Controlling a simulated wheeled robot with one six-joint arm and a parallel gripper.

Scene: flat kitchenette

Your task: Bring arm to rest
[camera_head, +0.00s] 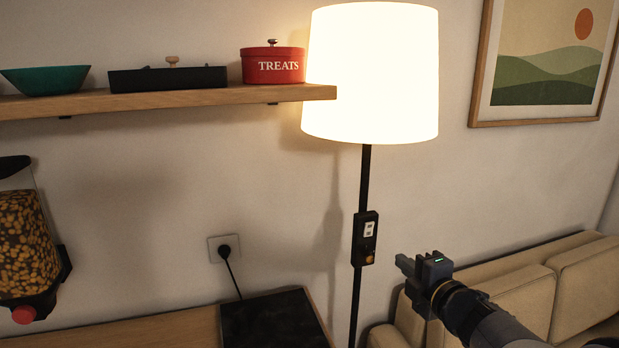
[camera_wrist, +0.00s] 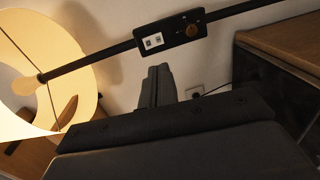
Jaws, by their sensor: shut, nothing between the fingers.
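My gripper (camera_head: 406,266) is at the lower right of the head view, at the end of my arm, which reaches in from the bottom right corner. Its fingers point left toward the lamp pole and look closed with nothing held. In the wrist view the closed fingers (camera_wrist: 157,86) stand in the middle, below the lamp's switch box (camera_wrist: 184,31). The switch box (camera_head: 364,238) sits on the lamp pole, left of the gripper in the head view. I see a gap in the picture between fingertips and box.
The lit lamp shade (camera_head: 370,75) is above. A wooden shelf (camera_head: 200,97) holds a red treats tin (camera_head: 272,66), a black tray and a teal bowl. A beige sofa (camera_head: 520,295) lies behind my arm. A black box (camera_head: 272,320) sits at the bottom. A dispenser (camera_head: 25,245) hangs left.

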